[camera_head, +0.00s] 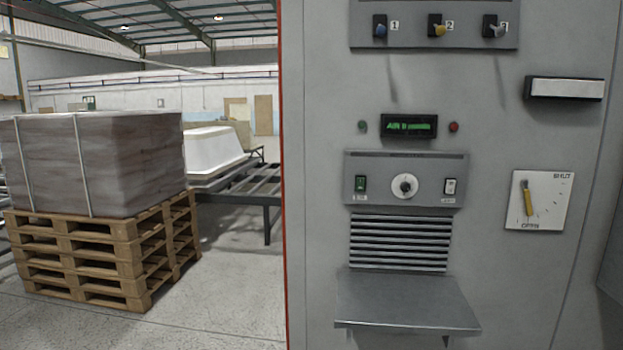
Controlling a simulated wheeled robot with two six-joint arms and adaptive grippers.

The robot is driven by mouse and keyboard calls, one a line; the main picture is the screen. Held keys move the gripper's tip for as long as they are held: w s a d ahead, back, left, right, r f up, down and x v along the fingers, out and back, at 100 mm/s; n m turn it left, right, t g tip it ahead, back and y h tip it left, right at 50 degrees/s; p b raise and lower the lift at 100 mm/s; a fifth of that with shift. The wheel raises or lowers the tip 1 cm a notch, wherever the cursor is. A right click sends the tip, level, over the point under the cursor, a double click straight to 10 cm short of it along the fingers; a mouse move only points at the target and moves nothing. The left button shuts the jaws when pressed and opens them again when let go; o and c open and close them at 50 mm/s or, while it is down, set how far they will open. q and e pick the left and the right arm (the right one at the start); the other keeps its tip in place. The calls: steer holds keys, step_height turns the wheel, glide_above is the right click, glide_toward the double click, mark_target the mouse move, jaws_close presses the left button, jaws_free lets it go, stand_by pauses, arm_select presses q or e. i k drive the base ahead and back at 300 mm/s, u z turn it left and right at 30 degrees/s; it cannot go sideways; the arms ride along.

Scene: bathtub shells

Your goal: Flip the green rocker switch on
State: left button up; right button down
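The green rocker switch (360,184) sits at the left end of a grey control panel (428,168) on the tall grey cabinet. A small label is below it; its on or off position is too small to tell. Neither of my grippers shows in the head view.
A metal shelf (405,301) juts out below louvred vents (399,243). Above are a green-lit display (409,126) and several toggle levers. A yellow-handled dial (528,199) is at right. Stacked pallets (95,250) with a wrapped load stand left; floor between is clear.

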mark_target(360, 181)
steer(key=u, duration=0.4)
steer(key=i, duration=1.65)
steer(key=z, duration=0.15)
